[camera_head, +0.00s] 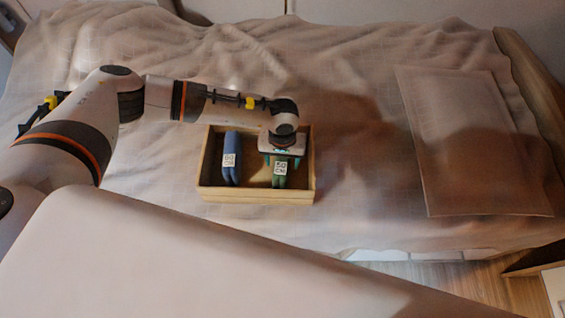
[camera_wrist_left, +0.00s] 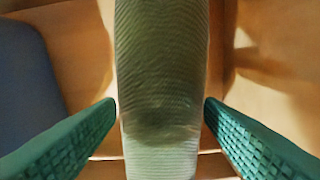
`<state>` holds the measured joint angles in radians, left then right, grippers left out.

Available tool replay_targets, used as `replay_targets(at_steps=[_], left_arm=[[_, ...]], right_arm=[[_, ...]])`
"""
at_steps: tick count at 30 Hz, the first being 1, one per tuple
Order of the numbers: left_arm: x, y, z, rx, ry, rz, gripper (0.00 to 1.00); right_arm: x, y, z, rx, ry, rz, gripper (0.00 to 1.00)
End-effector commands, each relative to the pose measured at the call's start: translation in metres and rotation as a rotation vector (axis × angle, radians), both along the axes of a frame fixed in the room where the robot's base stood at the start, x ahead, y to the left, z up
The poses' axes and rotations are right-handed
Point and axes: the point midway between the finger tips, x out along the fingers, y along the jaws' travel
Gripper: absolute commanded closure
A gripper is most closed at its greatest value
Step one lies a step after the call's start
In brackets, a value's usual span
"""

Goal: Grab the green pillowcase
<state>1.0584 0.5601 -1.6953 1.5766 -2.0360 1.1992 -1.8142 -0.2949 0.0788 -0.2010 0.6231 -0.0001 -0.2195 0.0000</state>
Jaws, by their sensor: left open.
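The green pillowcase (camera_head: 280,181) stands folded in the right part of a wooden box on the bed, with a white label on it. In the left wrist view the green pillowcase (camera_wrist_left: 162,70) is a ribbed upright band in the middle. My left gripper (camera_head: 282,160) is over the box, right above the pillowcase. In the left wrist view its green fingers (camera_wrist_left: 160,108) are open, one on each side of the pillowcase, with the pillowcase between them. Whether the fingers touch it is hard to tell. My right gripper is not in view.
A blue folded cloth (camera_head: 231,158) with a label stands in the left part of the wooden box (camera_head: 255,196); it also shows in the left wrist view (camera_wrist_left: 35,85). The bed (camera_head: 350,90) has a wrinkled cover. A flat pillow (camera_head: 472,140) lies at right.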

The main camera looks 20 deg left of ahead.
Motion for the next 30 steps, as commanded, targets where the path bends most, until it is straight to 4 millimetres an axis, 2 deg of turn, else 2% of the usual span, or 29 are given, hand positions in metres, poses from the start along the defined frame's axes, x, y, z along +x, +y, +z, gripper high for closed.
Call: replay_targets(at_steps=[8,17,25,30], left_arm=[[0.000,0.000,-0.003,-0.001,-0.001,-0.001,0.40],[0.000,0.000,-0.002,-0.001,0.000,0.000,0.89],[0.001,0.000,0.002,-0.001,-0.001,0.000,0.89],[0.001,0.000,0.027,-0.002,-0.004,-0.003,0.89]], right_arm=[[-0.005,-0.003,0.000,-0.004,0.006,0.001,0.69],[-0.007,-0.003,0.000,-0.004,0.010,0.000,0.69],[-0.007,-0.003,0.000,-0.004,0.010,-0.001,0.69],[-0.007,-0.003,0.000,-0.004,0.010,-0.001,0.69]])
